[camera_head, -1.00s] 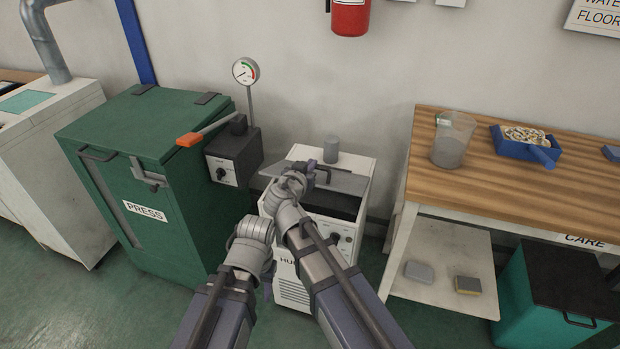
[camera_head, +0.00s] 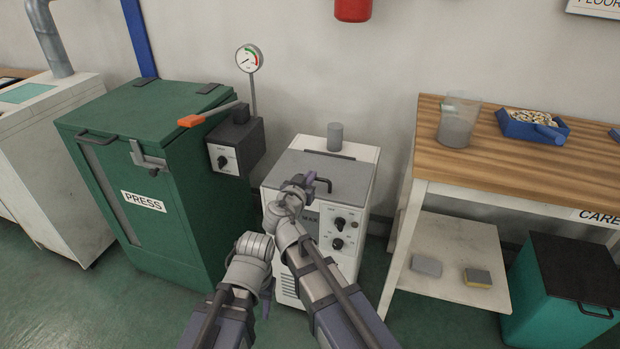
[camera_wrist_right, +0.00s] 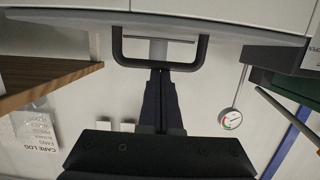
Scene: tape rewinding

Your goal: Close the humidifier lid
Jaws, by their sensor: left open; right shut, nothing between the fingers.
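The humidifier is a white cabinet (camera_head: 349,262) with black knobs on its front, at the centre of the head view. Its grey lid (camera_head: 338,172) lies flat over the top, and no dark gap shows under the visible part of its front edge. The lid's dark handle (camera_head: 325,182) is beside my right gripper (camera_head: 308,181), which is shut and empty. In the right wrist view the shut fingers (camera_wrist_right: 160,82) point at the black U-shaped handle (camera_wrist_right: 117,45); I cannot tell whether they touch it. My left gripper (camera_head: 266,306) is open and low in front of the cabinet.
A green press (camera_head: 170,210) stands to the left, with a gauge box (camera_head: 236,158) beside it. A wooden bench (camera_head: 500,160) with a clear beaker (camera_head: 457,122) and a blue tray (camera_head: 531,130) is on the right. A grey cylinder (camera_head: 335,137) stands behind the lid.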

